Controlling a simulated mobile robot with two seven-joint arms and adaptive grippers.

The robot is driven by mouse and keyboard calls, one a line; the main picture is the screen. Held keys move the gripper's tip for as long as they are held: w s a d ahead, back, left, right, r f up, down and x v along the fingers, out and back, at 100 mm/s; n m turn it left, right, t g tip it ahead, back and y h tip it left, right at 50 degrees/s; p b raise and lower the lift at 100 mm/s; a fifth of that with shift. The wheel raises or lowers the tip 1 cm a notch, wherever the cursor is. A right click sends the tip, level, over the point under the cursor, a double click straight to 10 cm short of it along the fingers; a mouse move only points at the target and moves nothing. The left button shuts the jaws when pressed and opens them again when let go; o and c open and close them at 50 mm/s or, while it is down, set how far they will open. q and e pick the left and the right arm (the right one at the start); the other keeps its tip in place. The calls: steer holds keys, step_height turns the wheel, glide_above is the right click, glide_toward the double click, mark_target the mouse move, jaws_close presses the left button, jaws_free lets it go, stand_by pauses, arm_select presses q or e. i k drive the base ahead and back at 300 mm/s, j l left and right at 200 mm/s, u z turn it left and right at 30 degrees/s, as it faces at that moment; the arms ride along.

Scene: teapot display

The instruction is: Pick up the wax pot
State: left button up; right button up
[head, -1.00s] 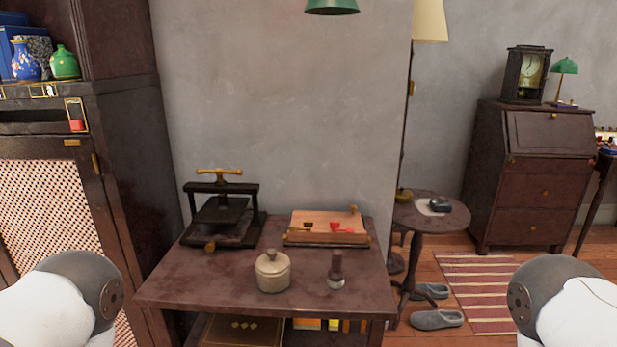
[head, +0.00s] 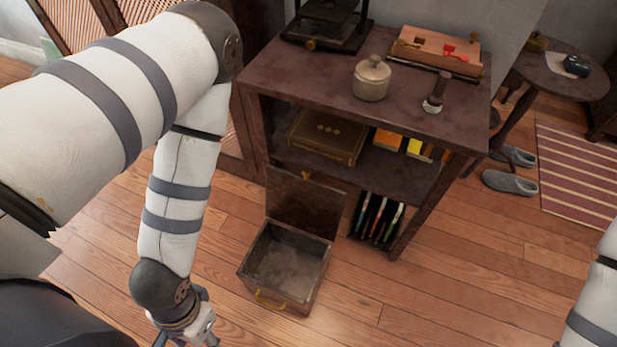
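The wax pot, which I take to be the cream lidded pot (head: 371,78), stands upright on the dark wooden table (head: 310,75), near its front edge. Its round lid knob is on top, and nothing touches it. My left arm comes in from the left and hangs down in front of the table's left side. My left gripper (head: 187,338) is low at the bottom edge, well below and left of the pot, and mostly cut off, so its fingers are unclear. Part of my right arm shows at the right edge; its gripper is out of view.
A dark-handled stamp (head: 436,92) stands right of the pot. A wooden box with red pieces (head: 437,50) lies behind, and a black press (head: 328,22) stands back left. An open drawer-like box (head: 285,262) is on the floor before the table. Slippers (head: 510,182) lie at right.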

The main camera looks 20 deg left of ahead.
mark_target(364, 90)
steer(key=l+u, duration=0.2)
steer(key=i+l+u, duration=0.65)
steer(key=l+u, duration=0.2)
steer(key=l, duration=0.1)
